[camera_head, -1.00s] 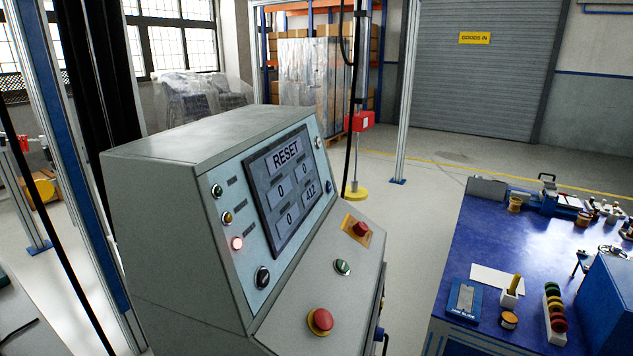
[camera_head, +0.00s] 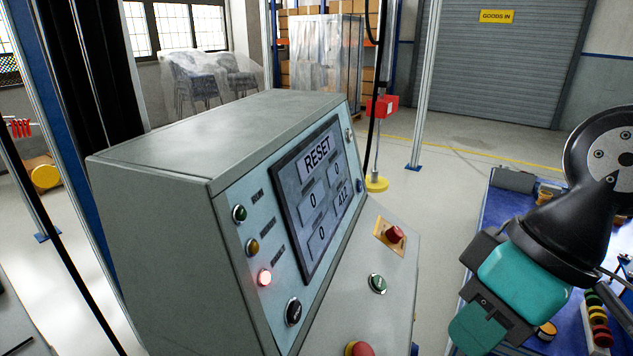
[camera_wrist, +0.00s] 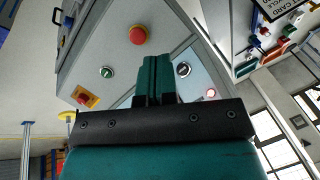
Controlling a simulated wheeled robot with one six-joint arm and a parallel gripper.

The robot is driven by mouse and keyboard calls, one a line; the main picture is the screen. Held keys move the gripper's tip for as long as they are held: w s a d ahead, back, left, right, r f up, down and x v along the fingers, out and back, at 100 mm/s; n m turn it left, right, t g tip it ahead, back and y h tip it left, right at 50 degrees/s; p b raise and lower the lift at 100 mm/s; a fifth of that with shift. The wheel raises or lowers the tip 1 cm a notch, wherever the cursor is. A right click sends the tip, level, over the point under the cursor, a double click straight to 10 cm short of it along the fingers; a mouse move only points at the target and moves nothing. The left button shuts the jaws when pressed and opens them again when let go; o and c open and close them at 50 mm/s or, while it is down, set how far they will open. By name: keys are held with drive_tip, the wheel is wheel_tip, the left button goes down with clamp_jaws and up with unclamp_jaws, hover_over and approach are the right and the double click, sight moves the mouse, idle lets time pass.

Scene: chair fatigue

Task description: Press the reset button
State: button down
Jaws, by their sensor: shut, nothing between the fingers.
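The grey console (camera_head: 180,160) stands left of centre, its screen (camera_head: 318,195) reading RESET above several number boxes. Its sloped lower panel holds a green button (camera_head: 377,283), a red button on a yellow plate (camera_head: 394,234) and a red mushroom button (camera_head: 360,349) cut by the lower edge. The labels beside the buttons are too small to read. My gripper (camera_head: 474,332) is shut and empty, right of the console and apart from it. In the wrist view my gripper (camera_wrist: 155,72) shows before the panel, with the green button (camera_wrist: 106,72) and red mushroom button (camera_wrist: 138,35).
Beside the screen are a green lamp (camera_head: 239,213), an amber lamp (camera_head: 252,247), a lit red lamp (camera_head: 264,277) and a black knob (camera_head: 293,312). A blue workbench (camera_head: 500,205) with tools stands at right. Clear floor (camera_head: 450,175) lies between the console and bench.

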drive_tip(key=shift+w+a, duration=0.15)
drive_tip(key=shift+a, duration=0.05)
drive_tip(key=w+a+m+t+y+p, duration=0.1)
drive_tip(key=w+a+t+y, duration=0.15)
drive_tip(key=w, duration=1.15)
drive_tip(key=w+a+m+t+y, duration=0.1)
drive_tip(key=w+t+y, duration=0.25)
drive_tip(key=w, duration=0.95)
drive_tip(key=w+d+f+m+t+h, duration=0.1)
drive_tip(key=w+d+f+m+t, duration=0.2)
drive_tip(key=w, duration=0.5)
drive_tip(key=w+d+f+m+t+h, duration=0.2)
drive_tip(key=w+d+f+t, duration=0.3)
drive_tip(key=w+d, duration=0.3)
drive_tip(key=shift+w+d+m+t+p, duration=0.35)
drive_tip(key=shift+d+m+t, duration=0.25)
drive_tip(key=shift+d+t, duration=0.35)
